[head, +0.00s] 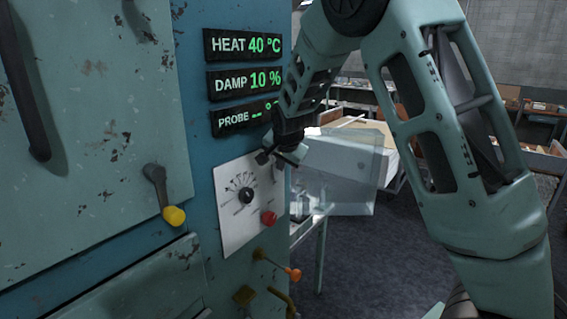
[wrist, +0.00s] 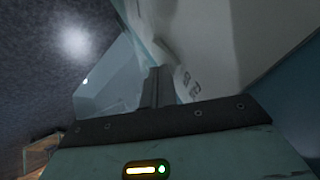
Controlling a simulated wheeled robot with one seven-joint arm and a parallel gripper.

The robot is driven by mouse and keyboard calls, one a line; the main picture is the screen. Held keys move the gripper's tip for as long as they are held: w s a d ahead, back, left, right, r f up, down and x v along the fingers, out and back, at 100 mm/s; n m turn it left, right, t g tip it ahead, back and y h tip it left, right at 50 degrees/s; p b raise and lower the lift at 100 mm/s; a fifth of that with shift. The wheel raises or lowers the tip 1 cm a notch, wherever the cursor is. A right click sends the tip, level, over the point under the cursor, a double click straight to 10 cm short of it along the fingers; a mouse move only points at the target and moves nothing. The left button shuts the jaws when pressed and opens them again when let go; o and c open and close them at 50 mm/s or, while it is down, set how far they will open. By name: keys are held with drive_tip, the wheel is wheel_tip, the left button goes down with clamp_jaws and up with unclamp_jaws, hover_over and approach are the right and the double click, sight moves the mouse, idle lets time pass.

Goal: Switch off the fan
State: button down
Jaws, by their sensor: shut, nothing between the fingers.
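A white control panel (head: 228,218) on the blue cabinet carries a black dial (head: 246,195) with marks fanned around it and a red knob (head: 268,218). A small switch-like part (head: 278,174) at its right edge is too small to make out; I cannot tell which control is the fan's. My gripper (head: 264,158) is shut and empty at the panel's upper right; I cannot tell whether it touches. In the wrist view, the shut fingers (wrist: 157,88) point at a pale surface (wrist: 225,45) with small unreadable lettering.
A clear cover (head: 340,185) stands open to the right of the panel. Displays (head: 245,45) above read heat 40 °C and damp 10 %. A yellow-knobbed lever (head: 173,214) is left, an orange-tipped lever (head: 292,273) below. Tables stand behind.

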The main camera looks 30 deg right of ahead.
drive_tip(key=shift+r+p, duration=0.55)
drive_tip(key=shift+r, duration=0.25)
